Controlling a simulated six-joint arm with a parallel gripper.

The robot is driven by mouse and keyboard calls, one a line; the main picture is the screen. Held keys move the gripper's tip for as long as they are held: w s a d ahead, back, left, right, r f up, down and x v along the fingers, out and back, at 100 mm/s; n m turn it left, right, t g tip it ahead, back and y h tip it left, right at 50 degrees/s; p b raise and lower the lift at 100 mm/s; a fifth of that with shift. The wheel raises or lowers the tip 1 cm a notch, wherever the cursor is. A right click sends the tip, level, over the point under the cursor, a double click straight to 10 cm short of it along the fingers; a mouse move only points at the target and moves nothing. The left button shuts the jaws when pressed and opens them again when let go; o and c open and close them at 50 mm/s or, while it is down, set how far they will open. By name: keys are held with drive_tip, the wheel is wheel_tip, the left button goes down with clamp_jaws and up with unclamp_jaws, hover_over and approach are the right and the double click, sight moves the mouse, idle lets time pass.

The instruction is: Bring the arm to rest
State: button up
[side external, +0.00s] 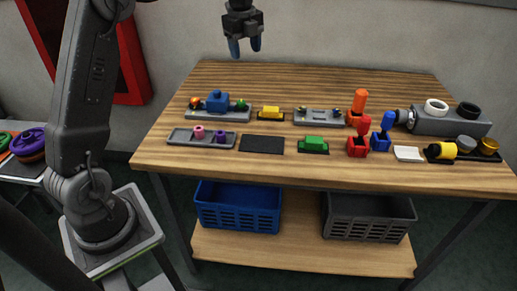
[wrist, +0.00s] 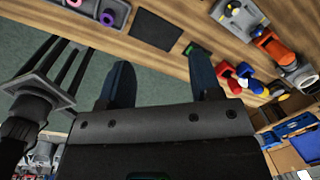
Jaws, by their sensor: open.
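My gripper (side external: 243,46) hangs in the air above the far side of the wooden table (side external: 300,78), pointing down. Its two blue fingers are apart, with nothing between them. In the wrist view, my gripper's fingers (wrist: 163,85) also stand apart and empty. My gripper touches nothing on the table; the parts lie below and nearer the front. My arm rises at the left of the side external view, and its link to the gripper runs out of the top of the picture.
Several small parts stand on the table, including a blue block (side external: 217,101), a yellow block (side external: 270,112), a green block (side external: 314,143), a black mat (side external: 262,145) and a grey tank unit (side external: 440,123). A blue crate (side external: 238,207) and a grey crate (side external: 368,217) sit on the lower shelf. The table's back strip is clear.

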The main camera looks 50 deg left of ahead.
drive_tip(key=s+d+r+n+t, duration=0.2)
drive_tip(key=s+d+r+n, duration=0.35)
drive_tip(key=s+d, duration=0.3)
drive_tip(key=s+d+f+n, duration=0.2)
drive_tip(key=s+d+n, duration=0.1)
drive_tip(key=s, duration=0.3)
drive_tip(key=s+d+f+n+t, duration=0.1)
drive_tip(key=s+d+f+n, duration=0.1)
drive_tip(key=s+d+n, duration=0.2)
drive_tip(key=s+d+f+n+t, duration=0.1)
drive_tip(key=s+d+n, duration=0.3)
drive_tip(key=s, duration=0.6)
drive_tip(key=shift+d+f+n, duration=0.25)
drive_tip(key=shift+f+n, duration=0.5)
drive_tip(key=shift+n, duration=0.5)
